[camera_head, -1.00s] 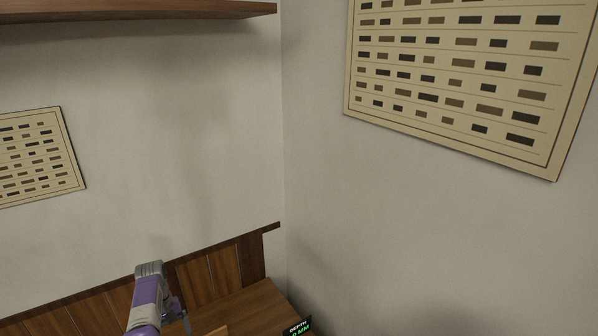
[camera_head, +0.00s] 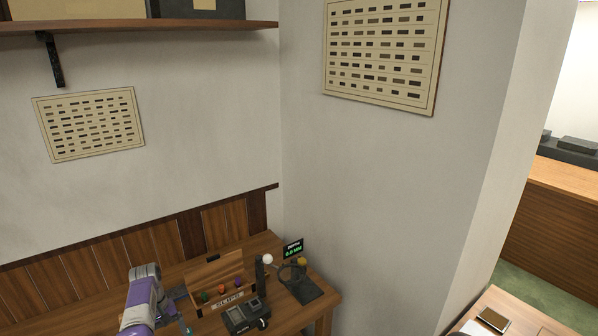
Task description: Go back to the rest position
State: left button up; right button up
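My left arm (camera_head: 145,296), purple and grey, comes up from the bottom edge at the left of the head view, in front of the wooden bench. Its end points down to the bench's left part, near a small teal-tipped piece (camera_head: 184,326) at the bottom edge. The fingers are not clear enough to tell whether they are open or shut. I see nothing plainly held. My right gripper is not in view.
The wooden bench (camera_head: 318,311) holds a wooden box (camera_head: 218,273) with colored knobs in front, a dark device (camera_head: 243,316), a black stand (camera_head: 306,290) and a small green-lit display (camera_head: 292,249). A shelf (camera_head: 140,26) hangs above. Another surface (camera_head: 523,313) is at lower right.

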pick_arm(q)
jog(key=w+d+f+b, duration=0.2)
jog(key=w+f, duration=0.2)
jog(key=f, duration=0.4)
jog(key=s+d+f+m+t+h+b, duration=0.1)
jog(key=s+d+f+b, duration=0.3)
jog(key=f, duration=0.5)
jog(key=s+d+f+m+b, duration=0.1)
jog(key=d+f+b, duration=0.1)
jog(key=d+f, duration=0.55)
jog(key=s+d+f+m+t+h+b, duration=0.1)
jog(key=s+d+f+b, duration=0.5)
jog(key=s+d+f, duration=0.45)
jog(key=s+d+b, duration=0.2)
jog(key=s, duration=0.6)
jog(key=s+d+f+m+b, duration=0.1)
jog(key=s+d+b, duration=0.1)
jog(key=s, duration=0.6)
jog(key=shift+s+d+f+t, duration=0.15)
jog(key=shift+s+d+t, duration=0.15)
jog(key=shift+s+t, duration=0.1)
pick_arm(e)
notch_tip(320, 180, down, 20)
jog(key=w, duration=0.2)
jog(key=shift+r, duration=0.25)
pick_arm(q)
jog(key=shift+b, duration=0.3)
jog(key=shift+c, duration=0.3)
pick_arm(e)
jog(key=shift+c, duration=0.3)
